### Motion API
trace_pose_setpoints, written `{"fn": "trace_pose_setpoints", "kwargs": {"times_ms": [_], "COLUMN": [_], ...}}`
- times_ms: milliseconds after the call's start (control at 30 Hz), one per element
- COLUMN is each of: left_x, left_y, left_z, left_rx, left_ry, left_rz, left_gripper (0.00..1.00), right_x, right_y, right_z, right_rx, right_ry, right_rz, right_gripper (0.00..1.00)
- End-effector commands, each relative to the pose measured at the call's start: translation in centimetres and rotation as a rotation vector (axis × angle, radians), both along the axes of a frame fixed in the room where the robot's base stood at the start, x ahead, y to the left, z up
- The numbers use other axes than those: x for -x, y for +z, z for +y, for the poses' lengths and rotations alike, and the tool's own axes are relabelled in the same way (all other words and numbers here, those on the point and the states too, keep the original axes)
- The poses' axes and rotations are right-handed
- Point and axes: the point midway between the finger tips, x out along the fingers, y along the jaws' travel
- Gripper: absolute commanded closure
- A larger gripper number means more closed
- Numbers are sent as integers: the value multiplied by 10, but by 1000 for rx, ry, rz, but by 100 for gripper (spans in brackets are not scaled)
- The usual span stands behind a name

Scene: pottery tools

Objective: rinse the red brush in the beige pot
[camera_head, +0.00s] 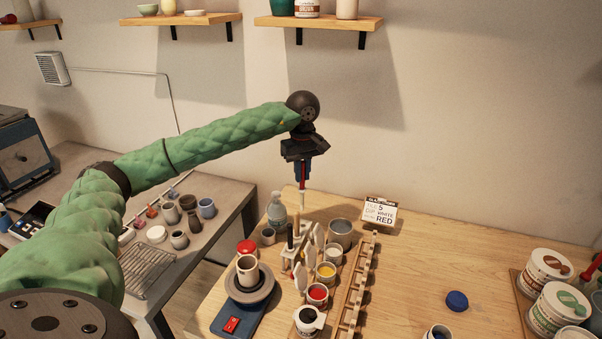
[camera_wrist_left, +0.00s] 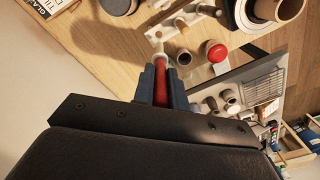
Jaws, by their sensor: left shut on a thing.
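My left gripper (camera_head: 299,172) is shut on the red brush (camera_head: 302,180), which hangs upright, its pale end down, above the back of the wooden table. In the left wrist view the red brush (camera_wrist_left: 160,88) is between the blue fingertips (camera_wrist_left: 160,85). A beige pot (camera_head: 247,267) stands on the pottery wheel to the front left of the brush; its rim also shows in the left wrist view (camera_wrist_left: 277,8). The brush is apart from it. A grey pot (camera_head: 340,234) stands to the lower right of the brush. My right gripper is out of view.
A bottle (camera_head: 277,211), a brush rack (camera_head: 292,250) and several paint jars (camera_head: 317,294) crowd the table below the gripper. A wooden rack (camera_head: 357,290) stands beside them. A sign (camera_head: 379,212) stands at the back. The table's middle right is mostly clear.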

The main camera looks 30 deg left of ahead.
Motion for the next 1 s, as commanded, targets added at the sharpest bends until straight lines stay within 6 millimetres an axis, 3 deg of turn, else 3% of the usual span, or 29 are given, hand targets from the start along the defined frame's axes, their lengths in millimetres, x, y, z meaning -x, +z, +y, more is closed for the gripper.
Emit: {"fn": "trace_pose_setpoints", "kwargs": {"times_ms": [267,800,1000], "left_x": [-1,0,0], "left_y": [-3,-38,-41], "left_z": [-1,-1,-1], "left_rx": [0,0,0], "left_ry": [-7,-8,-8], "left_rz": [0,0,0], "left_gripper": [100,100,100], "right_x": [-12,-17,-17], "right_y": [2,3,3], "right_z": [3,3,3], "right_rx": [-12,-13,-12], "right_ry": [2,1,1], "right_rz": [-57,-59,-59], "right_gripper": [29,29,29]}}
